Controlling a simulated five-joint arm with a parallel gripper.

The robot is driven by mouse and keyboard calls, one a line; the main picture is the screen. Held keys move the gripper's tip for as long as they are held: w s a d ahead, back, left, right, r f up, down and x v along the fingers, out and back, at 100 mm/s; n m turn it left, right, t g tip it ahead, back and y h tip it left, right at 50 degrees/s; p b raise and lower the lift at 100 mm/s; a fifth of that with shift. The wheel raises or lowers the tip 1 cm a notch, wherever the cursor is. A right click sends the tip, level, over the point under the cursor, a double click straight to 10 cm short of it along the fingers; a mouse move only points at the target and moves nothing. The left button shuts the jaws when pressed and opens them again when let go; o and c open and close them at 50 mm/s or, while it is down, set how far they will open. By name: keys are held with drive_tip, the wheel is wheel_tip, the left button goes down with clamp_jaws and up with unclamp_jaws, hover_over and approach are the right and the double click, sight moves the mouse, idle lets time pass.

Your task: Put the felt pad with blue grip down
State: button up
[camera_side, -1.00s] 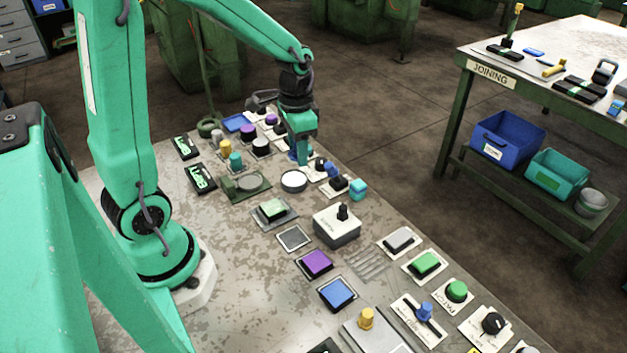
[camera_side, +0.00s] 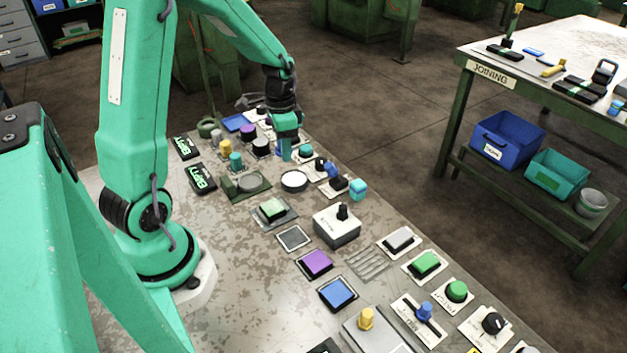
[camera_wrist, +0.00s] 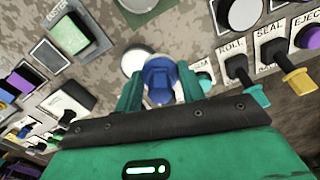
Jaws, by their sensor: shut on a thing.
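My gripper (camera_side: 285,157) hangs over the far part of the bench panel, its fingers pointing down. It is shut on the felt pad's blue grip (camera_wrist: 158,80), which shows between the two teal fingers in the wrist view. A bit of blue also shows beside the fingers in the side view. The felt underside is hidden beneath the grip, so I cannot tell whether it touches the panel. A white round disc in a dark ring (camera_side: 294,181) lies just in front of the gripper; it also shows beyond the grip in the wrist view (camera_wrist: 133,60).
A teal button (camera_side: 306,151) and several toggle switches (camera_side: 335,178) stand to the right. Black knobs (camera_side: 261,147) and a teal peg (camera_side: 236,160) stand to the left. Bare panel lies by my base.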

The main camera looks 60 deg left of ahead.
sight(279, 167)
drive_tip(key=shift+w+a+f, duration=0.1)
drive_tip(key=shift+a+f, duration=0.5)
drive_tip(key=shift+a, duration=0.4)
drive_tip(key=shift+a+f, duration=0.6)
drive_tip(key=shift+a, duration=0.35)
drive_tip(key=shift+f, duration=2)
drive_tip(key=o, duration=0.9)
drive_tip(key=shift+f, duration=0.1)
wheel_tip(279, 167, up, 12)
drive_tip(key=shift+r, duration=0.15)
